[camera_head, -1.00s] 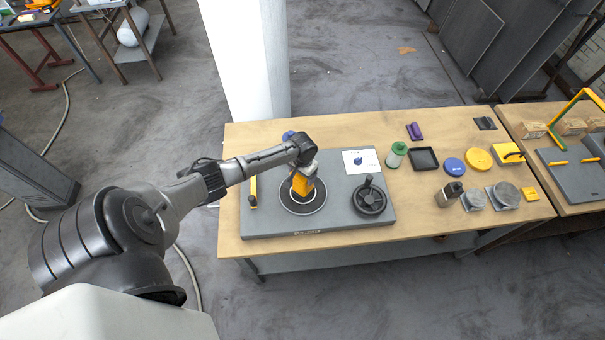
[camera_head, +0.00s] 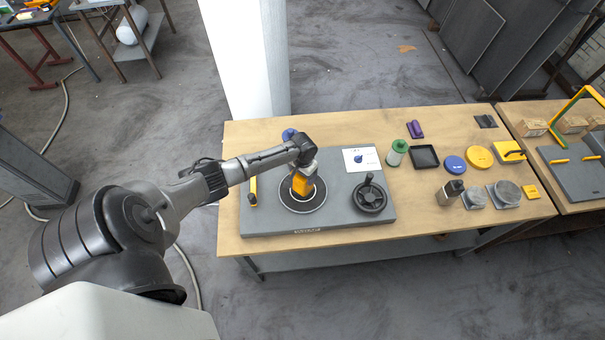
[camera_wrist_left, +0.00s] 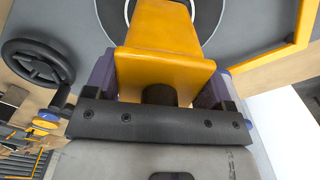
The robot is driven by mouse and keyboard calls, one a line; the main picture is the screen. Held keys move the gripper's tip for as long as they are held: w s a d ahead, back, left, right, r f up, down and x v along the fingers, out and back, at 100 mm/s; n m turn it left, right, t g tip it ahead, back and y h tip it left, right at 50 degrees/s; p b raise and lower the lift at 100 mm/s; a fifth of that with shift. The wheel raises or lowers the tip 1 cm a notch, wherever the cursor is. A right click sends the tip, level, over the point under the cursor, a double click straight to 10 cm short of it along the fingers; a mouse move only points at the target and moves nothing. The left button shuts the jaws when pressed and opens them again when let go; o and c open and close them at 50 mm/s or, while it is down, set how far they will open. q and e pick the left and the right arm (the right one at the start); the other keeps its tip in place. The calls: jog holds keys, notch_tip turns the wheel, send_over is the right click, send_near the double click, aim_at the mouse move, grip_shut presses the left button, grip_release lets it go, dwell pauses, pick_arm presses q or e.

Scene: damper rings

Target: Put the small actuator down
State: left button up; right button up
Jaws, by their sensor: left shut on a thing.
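The small actuator is a yellow-orange block (camera_head: 303,187). It also fills the top middle of the left wrist view (camera_wrist_left: 165,45). My left gripper (camera_head: 304,180) is shut on it, with a purple finger pad at each side in the wrist view. The actuator is over the round dark plate with a light ring (camera_head: 291,207) on the grey base panel (camera_head: 335,217). I cannot tell whether its underside touches the plate. My right gripper is not in view.
A black handwheel (camera_head: 370,198) stands right of the round plate, and a yellow handle (camera_head: 253,191) is on its left. A white card (camera_head: 361,160) lies behind. Green, blue and yellow parts, a black tray (camera_head: 424,157) and grey cylinders occupy the table's right side.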

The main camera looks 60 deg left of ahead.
pick_arm(q)
jog(key=shift+f, duration=0.15)
dwell(0.3)
jog(key=o, duration=1.7)
jog(key=shift+w+a, duration=0.1)
jog(key=shift+c, duration=0.2)
jog(key=shift+o, duration=0.8)
jog(key=shift+f, duration=0.1)
notch_tip(320, 180, up, 13)
jog(key=shift+f+b, duration=0.15)
jog(key=shift+b, duration=0.25)
jog(key=shift+r, duration=0.65)
jog(key=shift+c, duration=0.2)
